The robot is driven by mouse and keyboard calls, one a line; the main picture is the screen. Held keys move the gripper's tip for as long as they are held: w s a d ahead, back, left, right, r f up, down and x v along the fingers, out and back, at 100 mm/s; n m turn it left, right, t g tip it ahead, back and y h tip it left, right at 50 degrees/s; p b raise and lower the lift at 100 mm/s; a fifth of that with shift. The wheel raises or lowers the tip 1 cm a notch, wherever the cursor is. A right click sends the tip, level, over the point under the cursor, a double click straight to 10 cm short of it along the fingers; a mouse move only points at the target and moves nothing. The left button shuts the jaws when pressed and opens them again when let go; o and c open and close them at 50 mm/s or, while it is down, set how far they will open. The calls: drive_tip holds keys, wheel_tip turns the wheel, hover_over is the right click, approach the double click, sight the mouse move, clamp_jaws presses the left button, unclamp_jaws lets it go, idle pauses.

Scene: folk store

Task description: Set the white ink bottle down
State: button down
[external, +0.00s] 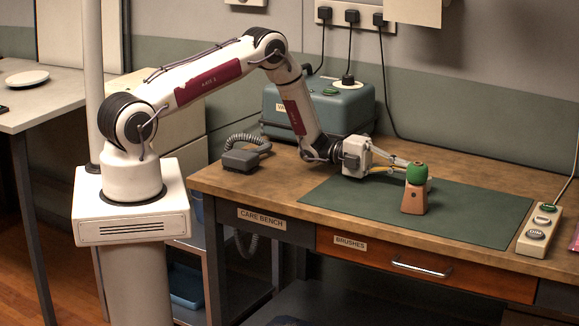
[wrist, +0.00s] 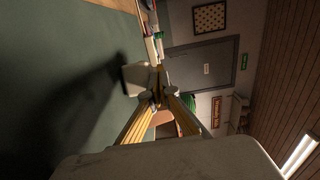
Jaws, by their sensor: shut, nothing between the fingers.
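My gripper (external: 408,164) is low over the green mat (external: 330,197), reaching to the right, just behind a small tan stand with a green rounded top (external: 414,195). Its fingers are shut and empty; in the wrist view the fingertips (wrist: 164,92) meet. Parts of the tan stand (wrist: 166,130) and its green top (wrist: 186,118) show behind the fingers there. A pale block-like shape (wrist: 134,78) shows just beyond the fingertips; I cannot tell whether it is the white ink bottle. I cannot make out the bottle in the external view.
A power strip (external: 538,229) lies at the bench's right edge. A telephone-like device (external: 241,158) and a blue-grey case (external: 348,106) stand to the left and back. The mat's front left is clear. The tan stand is very close to the fingers.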

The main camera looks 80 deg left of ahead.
drive_tip(key=v, duration=1.1)
drive_tip(key=shift+s+r, duration=0.25)
drive_tip(key=shift+s, duration=0.15)
drive_tip(key=shift+w+d, duration=0.1)
drive_tip(key=shift+d, duration=0.05)
drive_tip(key=shift+x, duration=6.9)
drive_tip(key=x, duration=1.4)
drive_tip(key=shift+w+f, duration=0.1)
drive_tip(key=shift+w, duration=0.15)
